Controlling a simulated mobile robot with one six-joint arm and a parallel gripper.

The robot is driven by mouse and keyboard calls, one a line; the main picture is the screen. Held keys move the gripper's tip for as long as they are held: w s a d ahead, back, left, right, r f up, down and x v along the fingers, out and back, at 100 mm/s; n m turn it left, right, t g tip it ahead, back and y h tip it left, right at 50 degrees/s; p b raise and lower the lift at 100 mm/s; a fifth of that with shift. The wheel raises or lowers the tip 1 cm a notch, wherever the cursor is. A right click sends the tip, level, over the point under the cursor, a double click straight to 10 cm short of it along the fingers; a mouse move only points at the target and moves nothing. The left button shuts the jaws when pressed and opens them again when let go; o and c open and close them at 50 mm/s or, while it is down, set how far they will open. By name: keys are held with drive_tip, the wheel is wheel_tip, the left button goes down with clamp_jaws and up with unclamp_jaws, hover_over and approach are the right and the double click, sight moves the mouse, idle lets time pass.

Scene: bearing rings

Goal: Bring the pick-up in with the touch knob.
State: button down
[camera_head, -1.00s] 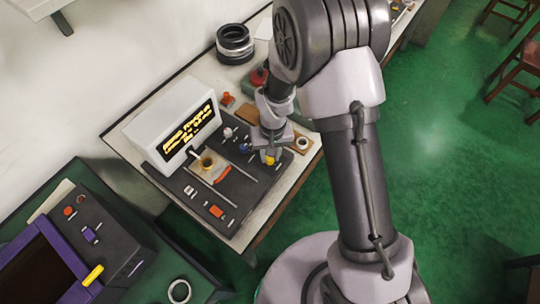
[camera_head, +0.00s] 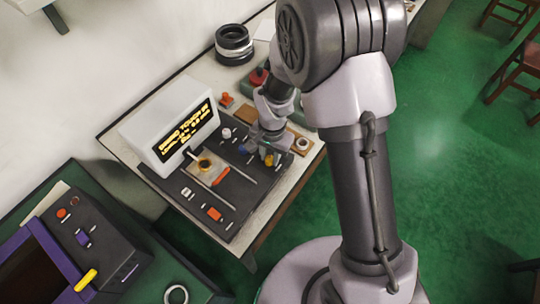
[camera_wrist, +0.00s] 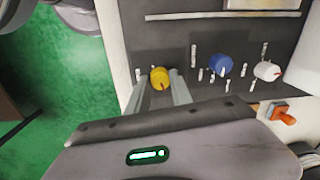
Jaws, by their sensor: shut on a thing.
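A yellow knob (camera_wrist: 159,78) stands on the dark panel (camera_wrist: 215,35), between the two fingers of my gripper (camera_wrist: 157,88) in the wrist view. My gripper is shut on it. In the head view the yellow knob (camera_head: 268,160) shows just below my gripper (camera_head: 264,152). A blue knob (camera_wrist: 221,66) and a white knob (camera_wrist: 266,71) stand to its right in the wrist view. Their labels are too small to read. The pick-up (camera_head: 190,153) seems to be the thin arm near a brassy ring (camera_head: 205,163) on a pale plate; whether they touch cannot be told.
A white display box (camera_head: 170,125) with yellow text stands behind the panel. A red-orange switch (camera_head: 214,214) sits at the front. Dark rings (camera_head: 234,44) are stacked at the back.

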idle(0.4)
drive_tip(key=c, duration=1.1)
unclamp_jaws()
drive_tip(key=shift+c, duration=0.2)
wheel_tip(320, 180, up, 17)
drive_tip(key=p, duration=0.5)
drive_tip(key=shift+s+d+r, duration=0.15)
drive_tip(key=shift+d+r, duration=0.05)
drive_tip(key=shift+d, duration=0.1)
